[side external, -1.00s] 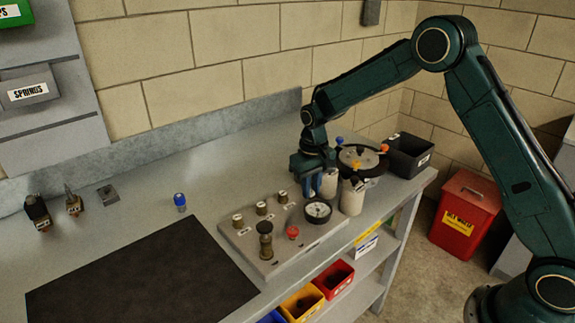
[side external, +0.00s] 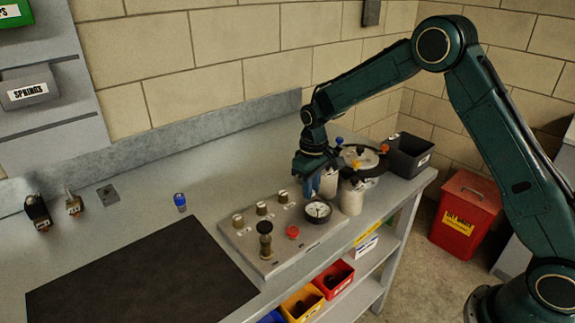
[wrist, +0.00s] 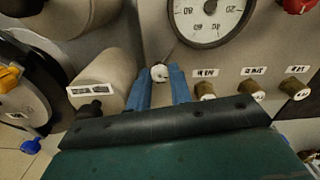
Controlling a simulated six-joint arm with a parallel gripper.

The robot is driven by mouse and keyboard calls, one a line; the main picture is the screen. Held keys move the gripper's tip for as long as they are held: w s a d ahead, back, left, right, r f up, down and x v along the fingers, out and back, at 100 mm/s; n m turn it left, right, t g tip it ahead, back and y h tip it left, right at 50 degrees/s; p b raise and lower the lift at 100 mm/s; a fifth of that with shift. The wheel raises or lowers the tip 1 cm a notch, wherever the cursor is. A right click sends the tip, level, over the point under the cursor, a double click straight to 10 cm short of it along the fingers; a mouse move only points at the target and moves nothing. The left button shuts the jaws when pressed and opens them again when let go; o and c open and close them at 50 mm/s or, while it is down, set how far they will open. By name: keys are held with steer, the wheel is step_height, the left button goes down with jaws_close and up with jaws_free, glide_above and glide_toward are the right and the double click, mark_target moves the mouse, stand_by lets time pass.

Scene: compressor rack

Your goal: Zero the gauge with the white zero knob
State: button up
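The white zero knob (wrist: 160,73) shows in the wrist view between the tips of my gripper's two blue fingers, with no clear gap on either side. My gripper (wrist: 161,82) appears shut on it. The round gauge (wrist: 210,15) is just above and right of the knob, its dial white with dark numbers. Its top is cut off and I cannot read the needle. In the side view the gauge (side external: 317,211) sits at the back right of the grey panel (side external: 275,258). My gripper (side external: 316,190) points down beside it, hiding the knob there.
Several brass knobs (side external: 261,208) and a red knob (side external: 293,232) stand on the panel. A black mat (side external: 140,280) lies clear at the left.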

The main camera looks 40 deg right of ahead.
steer(key=o, duration=0.3)
steer(key=shift+o, duration=0.2)
steer(key=shift+r, duration=0.15)
step_height(320, 180, up, 14)
steer(key=shift+f, duration=0.2)
steer(key=shift+r, duration=0.1)
stand_by(0.5)
